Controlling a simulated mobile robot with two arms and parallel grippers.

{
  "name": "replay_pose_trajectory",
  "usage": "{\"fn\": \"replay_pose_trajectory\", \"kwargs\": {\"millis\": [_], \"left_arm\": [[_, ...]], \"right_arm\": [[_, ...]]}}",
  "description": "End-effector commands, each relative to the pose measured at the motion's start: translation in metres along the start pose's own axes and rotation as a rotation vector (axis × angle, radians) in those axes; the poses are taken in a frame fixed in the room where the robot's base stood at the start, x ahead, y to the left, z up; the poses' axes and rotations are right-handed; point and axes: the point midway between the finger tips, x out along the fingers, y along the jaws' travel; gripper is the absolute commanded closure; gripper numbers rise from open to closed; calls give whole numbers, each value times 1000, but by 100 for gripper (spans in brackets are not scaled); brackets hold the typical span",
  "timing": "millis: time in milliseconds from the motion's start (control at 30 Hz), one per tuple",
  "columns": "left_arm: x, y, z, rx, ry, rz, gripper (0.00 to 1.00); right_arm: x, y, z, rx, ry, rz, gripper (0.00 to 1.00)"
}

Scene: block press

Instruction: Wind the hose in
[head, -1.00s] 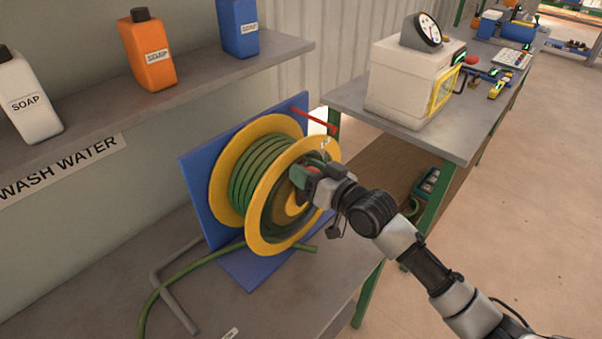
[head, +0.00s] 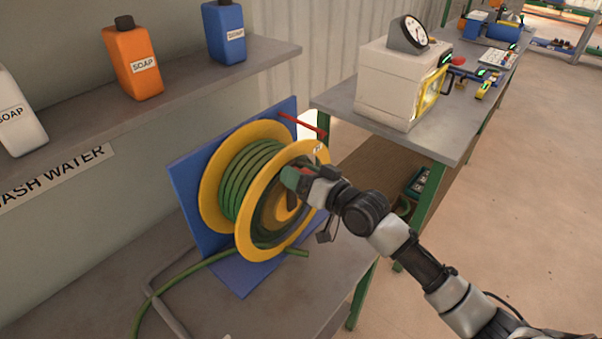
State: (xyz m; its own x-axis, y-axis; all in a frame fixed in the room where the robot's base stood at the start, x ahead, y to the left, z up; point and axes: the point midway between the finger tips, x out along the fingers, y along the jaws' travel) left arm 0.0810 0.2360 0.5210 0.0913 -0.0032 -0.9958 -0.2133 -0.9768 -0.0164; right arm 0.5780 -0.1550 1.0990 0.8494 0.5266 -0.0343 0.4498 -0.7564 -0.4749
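The hose reel (head: 216,181) has two yellow flanges and stands on a blue mount (head: 190,215). Several turns of green hose (head: 250,172) are wound between the flanges. A loose length of this hose (head: 190,268) runs from under the reel to the lower left, over the bench. A short green end (head: 297,253) sticks out at the reel's lower right. My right gripper (head: 291,183) is at the front flange's face, a little above its middle. Its fingers point at the reel; the crank handle there is hidden, so its grip is unclear. My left gripper is not in view.
A red bar (head: 303,125) sticks out at the top of the mount. A grey bent pipe (head: 155,296) lies on the bench (head: 95,290). Soap bottles (head: 134,64) stand on a shelf above. A second table (head: 345,104) at the right bears a white box (head: 385,85) with a gauge.

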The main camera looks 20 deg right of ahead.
Motion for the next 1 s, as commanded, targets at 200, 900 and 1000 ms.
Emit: {"fn": "replay_pose_trajectory", "kwargs": {"millis": [200,900,1000], "left_arm": [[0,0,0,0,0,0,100],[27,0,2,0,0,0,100],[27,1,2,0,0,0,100]], "right_arm": [[0,0,-3,-6,6,-1,35],[-103,1,1,-4,2,0,35],[-107,1,0,-4,3,0,35]]}}
